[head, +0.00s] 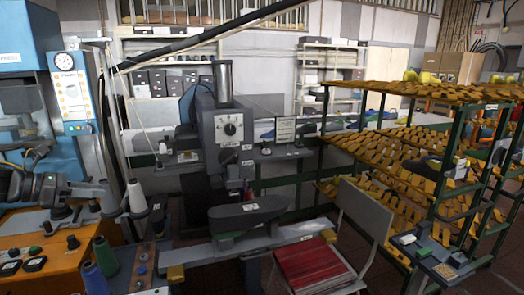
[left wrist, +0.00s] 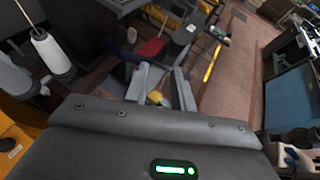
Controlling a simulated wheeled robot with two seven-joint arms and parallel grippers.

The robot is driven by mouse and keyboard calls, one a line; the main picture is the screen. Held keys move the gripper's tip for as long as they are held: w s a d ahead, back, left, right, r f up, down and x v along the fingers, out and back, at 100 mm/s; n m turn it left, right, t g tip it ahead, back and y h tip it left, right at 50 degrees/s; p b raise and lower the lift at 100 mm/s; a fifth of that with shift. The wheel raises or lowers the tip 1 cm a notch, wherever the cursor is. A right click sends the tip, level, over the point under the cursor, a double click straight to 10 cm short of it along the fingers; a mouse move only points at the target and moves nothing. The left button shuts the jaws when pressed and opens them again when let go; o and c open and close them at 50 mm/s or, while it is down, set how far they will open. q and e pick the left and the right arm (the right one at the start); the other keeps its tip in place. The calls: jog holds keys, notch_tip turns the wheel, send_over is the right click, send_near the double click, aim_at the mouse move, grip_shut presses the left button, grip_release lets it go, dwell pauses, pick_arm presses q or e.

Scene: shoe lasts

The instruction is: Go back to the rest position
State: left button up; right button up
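My left gripper (head: 108,190) reaches in from the left in the head view, above the orange machine cabinet and beside the white thread cones. In the left wrist view, its two grey fingers (left wrist: 161,88) stand apart with nothing held between them. A small yellow thing (left wrist: 155,97) shows beyond the gap; I cannot tell what it is. My right gripper is in neither view. Many yellow-brown shoe lasts (head: 390,150) lie on the green rack at the right in the head view.
An orange cabinet (head: 60,262) with knobs and white thread cones (head: 137,197) are close to the left arm. A grey machine (head: 228,130) stands in the middle. A chair with a red seat (head: 308,265) stands before the rack (head: 440,175). Bare floor (left wrist: 245,70) shows in the wrist view.

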pick_arm(q)
jog(key=w+d+f+n+t+y, duration=0.1)
jog(key=d+f+n, duration=0.5)
jog(key=d+f, duration=0.45)
jog(key=w+d+f+n+t+y, duration=0.1)
jog(key=d+f+n+y, duration=0.1)
jog(key=d+f+n, duration=0.9)
jog(key=s+f+n+y, duration=0.2)
jog(key=s+f+n, duration=0.4)
jog(key=s+f, duration=0.3)
jog(key=s+d+f+n+g+y, duration=0.15)
jog(key=s+f+n+g, duration=0.3)
jog(key=s+n, duration=0.65)
jog(key=s+f+n+g+y, duration=0.35)
jog(key=s+f+n, duration=0.3)
jog(key=s, duration=0.75)
notch_tip(320, 180, down, 26)
jog(key=s+n+g+h, duration=0.1)
jog(key=s+g, duration=0.1)
jog(key=s, duration=0.1)
jog(key=s+a+f, duration=0.2)
jog(key=s+f, duration=1.3)
jog(key=f, duration=0.1)
jog(key=shift+s+a+g, duration=0.4)
